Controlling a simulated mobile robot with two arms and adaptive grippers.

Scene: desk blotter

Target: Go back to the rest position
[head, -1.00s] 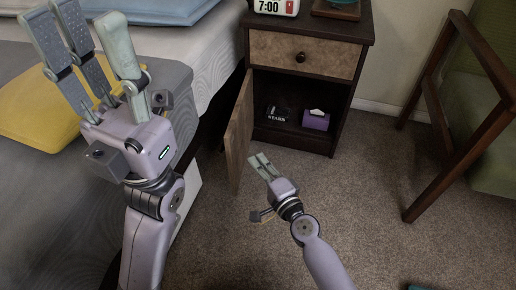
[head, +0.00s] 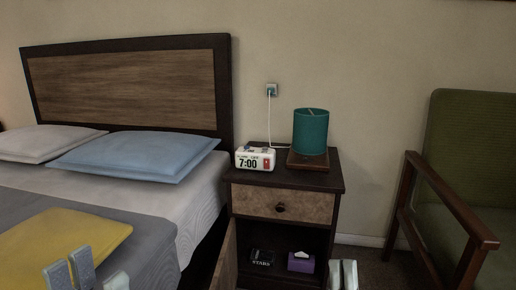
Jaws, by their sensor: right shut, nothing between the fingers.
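My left gripper (head: 97,274) shows only its fingertips at the bottom left edge, in front of the grey bed cover. Its fingers stand apart with nothing between them. My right gripper (head: 343,275) shows as pale fingertips at the bottom edge, just right of the nightstand. Its fingers are together and empty. The palms and arms of both are below the picture.
The nightstand (head: 335,183) has its lower door (head: 226,262) open, with a dark box (head: 262,257) and a purple tissue box (head: 301,262) inside. A clock (head: 255,158) and teal lamp (head: 310,132) stand on top. The bed is left, a green armchair (head: 480,140) right.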

